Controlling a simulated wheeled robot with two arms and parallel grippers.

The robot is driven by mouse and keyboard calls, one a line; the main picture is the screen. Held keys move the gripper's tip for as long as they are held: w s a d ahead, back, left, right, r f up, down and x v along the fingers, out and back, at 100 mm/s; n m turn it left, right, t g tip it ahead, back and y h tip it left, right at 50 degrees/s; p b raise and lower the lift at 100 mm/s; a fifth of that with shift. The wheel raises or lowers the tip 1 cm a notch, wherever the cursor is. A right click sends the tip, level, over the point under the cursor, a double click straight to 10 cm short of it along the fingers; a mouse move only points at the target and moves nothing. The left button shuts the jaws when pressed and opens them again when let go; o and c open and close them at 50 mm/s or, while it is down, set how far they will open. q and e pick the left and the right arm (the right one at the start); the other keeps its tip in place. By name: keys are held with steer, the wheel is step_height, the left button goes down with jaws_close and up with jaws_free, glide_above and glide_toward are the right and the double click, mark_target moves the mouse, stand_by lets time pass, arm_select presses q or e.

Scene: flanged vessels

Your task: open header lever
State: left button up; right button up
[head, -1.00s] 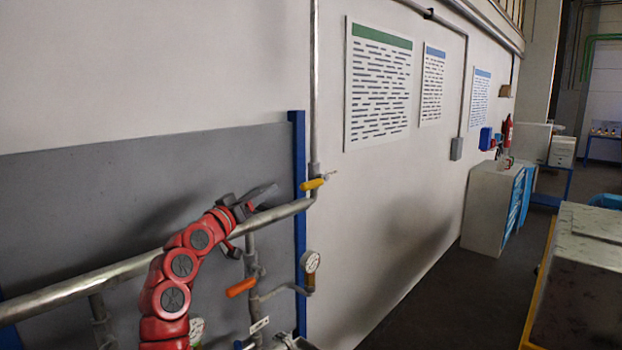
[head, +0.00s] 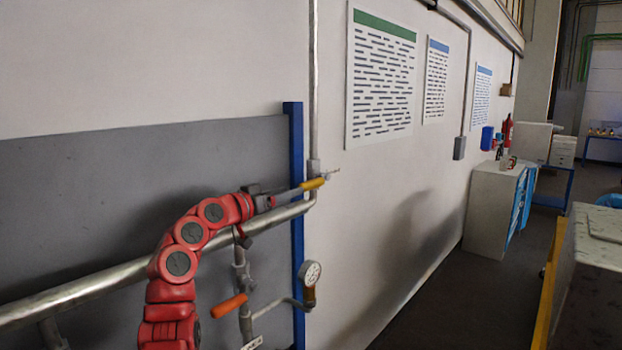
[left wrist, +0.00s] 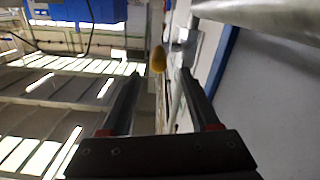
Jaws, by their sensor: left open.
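The header lever has a yellow handle (head: 313,184) at the right end of the thick grey header pipe (head: 95,288), near the blue post. My left gripper (head: 298,190) is open beside the handle, with its fingers pointing at it. In the left wrist view the yellow handle (left wrist: 158,60) shows end-on in the gap between the two fingertips of my left gripper (left wrist: 159,74). I see no clear contact, and how deep the handle sits in the jaws is hard to tell. My right gripper is not in view.
An orange lever (head: 230,306) on a lower pipe and a round gauge (head: 311,273) sit below the header. A blue post (head: 296,230) stands behind the pipes. A grey cabinet (head: 490,210) stands farther along the wall, and the floor before it is clear.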

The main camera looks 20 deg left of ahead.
mark_target(311, 185)
arm_select(q)
steer(key=p+x, duration=0.3)
steer(key=x, duration=0.5)
steer(key=shift+w+d+r, duration=0.1)
steer(key=shift+w+d, duration=0.15)
steer(key=shift+w, duration=0.05)
steer(key=shift+w+p, duration=0.3)
jaws_close()
stand_by(0.9)
